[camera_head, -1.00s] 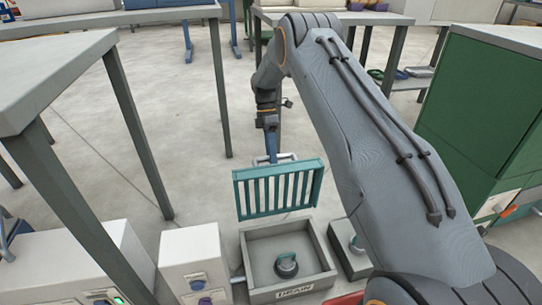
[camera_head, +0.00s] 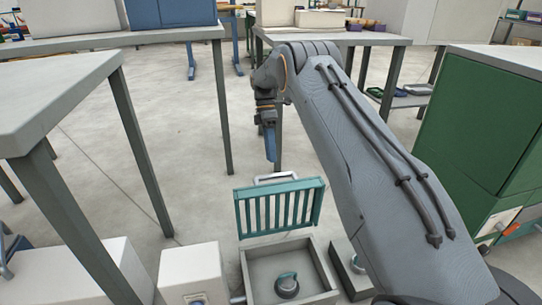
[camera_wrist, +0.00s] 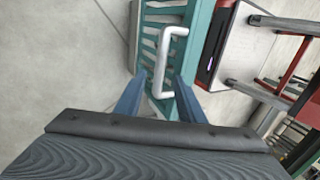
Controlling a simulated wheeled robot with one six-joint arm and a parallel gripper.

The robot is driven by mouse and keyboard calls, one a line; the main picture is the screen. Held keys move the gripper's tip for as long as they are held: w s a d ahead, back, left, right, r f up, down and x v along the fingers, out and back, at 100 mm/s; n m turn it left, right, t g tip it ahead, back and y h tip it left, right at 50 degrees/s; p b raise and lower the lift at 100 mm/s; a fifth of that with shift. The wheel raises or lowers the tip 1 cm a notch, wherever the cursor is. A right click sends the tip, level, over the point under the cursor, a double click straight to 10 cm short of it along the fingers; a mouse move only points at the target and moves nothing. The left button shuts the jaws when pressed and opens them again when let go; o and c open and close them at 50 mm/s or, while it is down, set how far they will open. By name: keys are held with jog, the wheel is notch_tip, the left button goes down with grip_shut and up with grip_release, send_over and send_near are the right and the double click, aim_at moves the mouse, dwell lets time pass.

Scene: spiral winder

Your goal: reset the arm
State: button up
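My arm reaches forward with my gripper (camera_head: 271,158) pointing down just above the raised teal grate (camera_head: 278,232). In the wrist view, the two blue fingers of my gripper (camera_wrist: 160,98) stand apart with nothing held between them. The grate's pale U-shaped handle (camera_wrist: 161,60) shows beyond the fingertips, and teal bars (camera_wrist: 197,30) lie behind it. In the head view, the handle (camera_head: 276,178) is on the grate's top edge, a little below the fingertips. The grate stands up at the back of an open grey box.
The grey box (camera_head: 250,284) holds a dark round object with a teal handle (camera_head: 287,285). Grey tables stand left (camera_head: 60,85) and behind (camera_head: 330,38). A green cabinet (camera_head: 470,120) is at the right. White boxes (camera_head: 190,265) are at front left. Open floor lies between.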

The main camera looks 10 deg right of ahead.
jog(key=s+a+r+m+t, duration=0.25)
jog(key=s+a+r, duration=0.25)
jog(key=s+a, duration=0.45)
jog(key=s+a+r+m+t, duration=0.1)
jog(key=s+a+r+m, duration=0.2)
jog(key=s+a+r, duration=0.45)
jog(key=s+a+f+m+t+y, duration=0.1)
jog(key=s+a+m, duration=0.15)
jog(key=s, duration=1.25)
jog(key=s+a+f+m+t, duration=0.1)
jog(key=s+m, duration=0.2)
jog(key=s, duration=1.1)
jog(key=d+r+m+p, duration=0.3)
jog(key=d+r+p, duration=0.7)
jog(key=r+p, duration=0.3)
jog(key=d+r+m+h+p, duration=0.1)
jog(key=d+r+m+p, duration=0.3)
jog(key=d+r+p, duration=0.7)
notch_tip(320, 180, up, 3)
jog(key=p, duration=0.6)
jog(key=shift+s+d+r, duration=0.15)
jog(key=shift+s+r, duration=0.05)
jog(key=shift+s, duration=0.15)
